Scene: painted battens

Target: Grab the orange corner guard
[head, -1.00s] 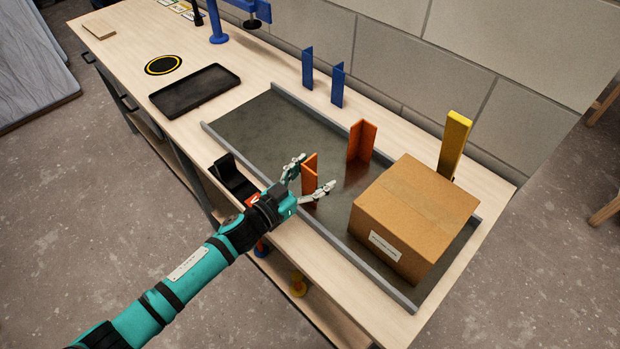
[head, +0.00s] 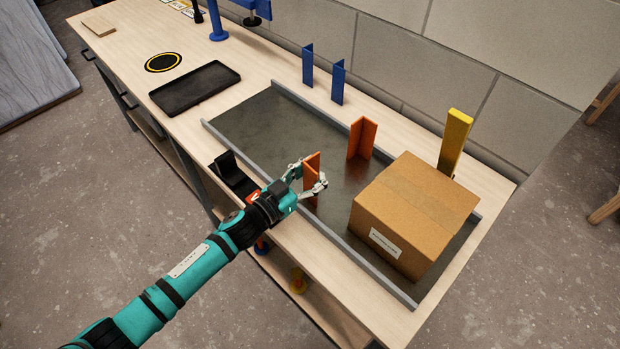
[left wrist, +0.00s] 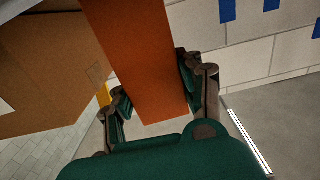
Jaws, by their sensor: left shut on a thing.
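My left gripper (head: 308,180) is shut on an orange corner guard (head: 312,160) near the front edge of the grey tray. The guard stands upright between the fingers, and its lower part is partly hidden by them. In the left wrist view the guard (left wrist: 145,60) fills the space between the two fingers (left wrist: 155,100). A second orange corner guard (head: 361,138) stands upright on the tray farther back, apart from the gripper. My right gripper does not show.
A cardboard box (head: 415,215) stands at the right of the grey tray (head: 250,125). A yellow post (head: 455,140) is behind it. Two blue corner guards (head: 338,82) stand along the back. A black tray (head: 195,89) and a black holder (head: 232,175) are to the left.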

